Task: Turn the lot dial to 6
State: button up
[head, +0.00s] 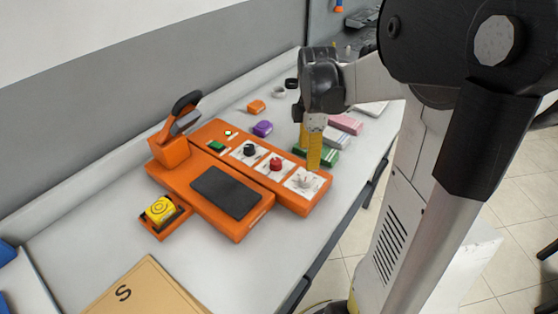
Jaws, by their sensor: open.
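An orange machine (215,218) stands on the counter with a row of three dials on white plates. The left dial (249,149) is black, the middle dial (275,164) is red, and the right dial (305,181) is pale. Their labels and pointer settings are too small to read, so I cannot tell which one is the lot dial. My gripper (311,160) has yellow fingers and points down just above and behind the right dial. It is open, with nothing visible between the fingers. It appears apart from the dial, though the exact gap is unclear.
A brown envelope (145,292) lies in front. Counter right of the envelope is clear.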

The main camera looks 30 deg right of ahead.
aim_at(306, 176)
notch_tip(306, 176, down, 10)
jog(key=b, duration=0.3)
jog(key=shift+d+b, duration=0.1)
jog(key=shift+b, duration=0.3)
jog(key=c, duration=1.2)
jog(key=shift+c, duration=0.2)
